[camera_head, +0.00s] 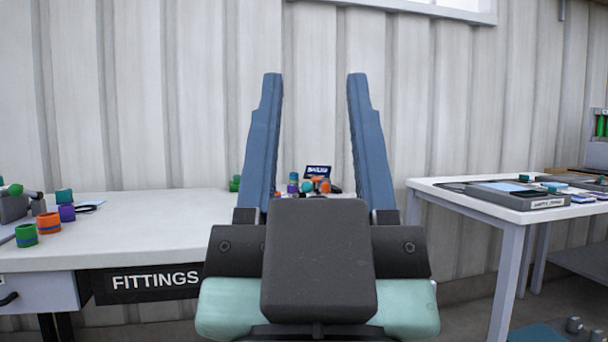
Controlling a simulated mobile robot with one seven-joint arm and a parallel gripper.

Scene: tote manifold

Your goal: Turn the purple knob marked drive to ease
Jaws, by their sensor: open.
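My gripper (314,85) fills the middle of the view. Its two blue fingers point up and stand wide apart, with nothing held between them. Between the fingers, at the back of the white bench, is a cluster of small teal, purple and orange parts (320,184) below a small dark blue sign. A small purple part (292,188) shows at the cluster's left, but I cannot tell whether it is the drive knob. No drive or ease marking is readable. My gripper's body hides the cluster's lower part and the bench in front of it.
The white bench (150,226) has a label reading FITTINGS (155,281). Green, orange, purple and teal ring-shaped pieces (49,224) stand at its left. A second white table (448,188) with a grey tray (515,197) stands at right. A ribbed wall closes the back.

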